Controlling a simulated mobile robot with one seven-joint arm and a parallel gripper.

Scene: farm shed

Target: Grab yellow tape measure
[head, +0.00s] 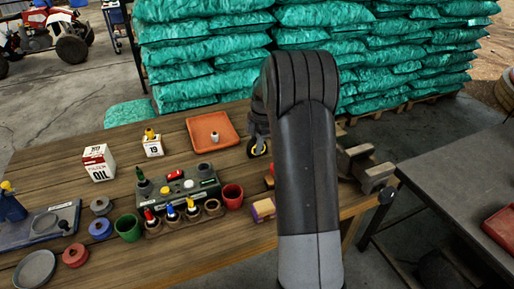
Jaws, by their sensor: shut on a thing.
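The yellow tape measure (251,150), a small round yellow and black thing, shows just left of my arm near the back right part of the wooden table. My gripper (258,140) is shut on it from above. My dark arm hides the right side of the gripper and much of the table behind it. I cannot tell how far the tape measure is above the table top.
A grey rack with colored bottles (185,185), a red cup (232,196) and an oil box (98,162) stand left. A vise (365,168) is right. Green sacks (205,50) are stacked behind.

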